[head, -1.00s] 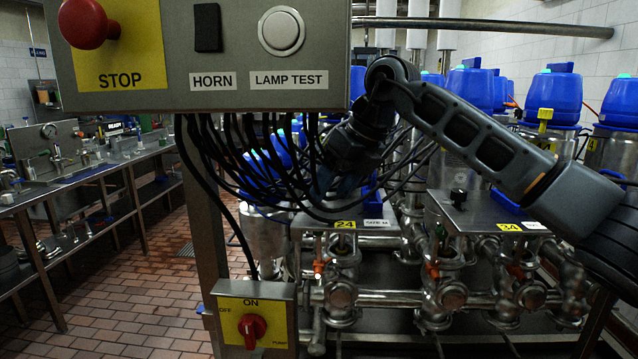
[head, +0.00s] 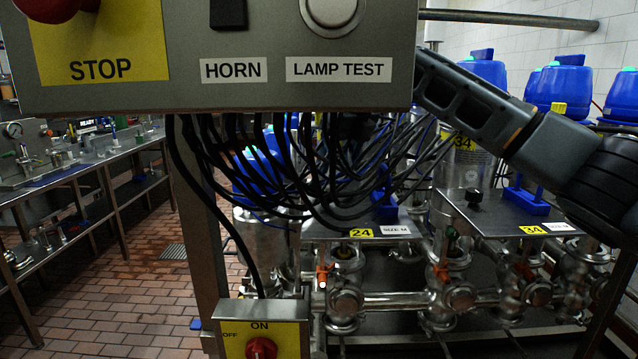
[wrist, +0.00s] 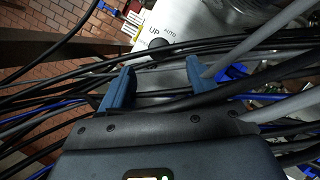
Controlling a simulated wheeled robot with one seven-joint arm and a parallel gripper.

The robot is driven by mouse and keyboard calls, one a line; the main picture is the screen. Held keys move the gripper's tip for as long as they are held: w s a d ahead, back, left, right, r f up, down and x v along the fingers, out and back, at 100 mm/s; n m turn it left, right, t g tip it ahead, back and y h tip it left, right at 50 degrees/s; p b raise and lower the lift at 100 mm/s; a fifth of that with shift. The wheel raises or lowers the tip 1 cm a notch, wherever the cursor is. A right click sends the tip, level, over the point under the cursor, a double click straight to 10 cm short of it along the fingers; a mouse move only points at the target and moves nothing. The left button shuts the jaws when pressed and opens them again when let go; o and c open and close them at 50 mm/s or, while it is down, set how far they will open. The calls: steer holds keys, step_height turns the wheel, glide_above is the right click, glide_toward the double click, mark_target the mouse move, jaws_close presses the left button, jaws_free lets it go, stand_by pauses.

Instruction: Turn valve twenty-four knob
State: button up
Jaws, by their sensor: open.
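The plate with the yellow 24 label (head: 361,232) stands low in the middle of the head view, under a hanging bundle of black cables. Its knob is not clear there behind the cables. In the wrist view a black knob (wrist: 158,48) sits on a pale plate marked UP and AUTO. My gripper (wrist: 161,66) is open, with blue fingers apart and the knob just beyond and between their tips. Cables cross over and between the fingers. I cannot tell whether the fingers touch the knob. In the head view my gripper is hidden behind the box and cables.
A control box (head: 220,60) with STOP, HORN and LAMP TEST hangs close in front. Its cables (head: 290,165) fill the space around the arm. A second plate labelled 34 (head: 533,229) with a black knob stands to the right. Steel pipes run below. A tiled aisle lies left.

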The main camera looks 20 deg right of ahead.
mark_target(326, 190)
steer(key=shift+p+x, duration=0.8)
steer(key=shift+x, duration=2.8)
steer(key=shift+s, duration=0.1)
steer(key=c, duration=1)
steer(key=shift+c, duration=0.2)
steer(key=shift+n, duration=0.3)
steer(key=n+g+y, duration=0.1)
steer(key=n, duration=0.3)
steer(key=shift+d+b, duration=0.15)
steer(key=shift+b, duration=0.15)
steer(key=n, duration=0.2)
steer(key=n+g+y, duration=0.1)
steer(key=n, duration=0.2)
steer(key=shift+w+g+y+p, duration=0.2)
steer(key=shift+g+y+p, duration=0.1)
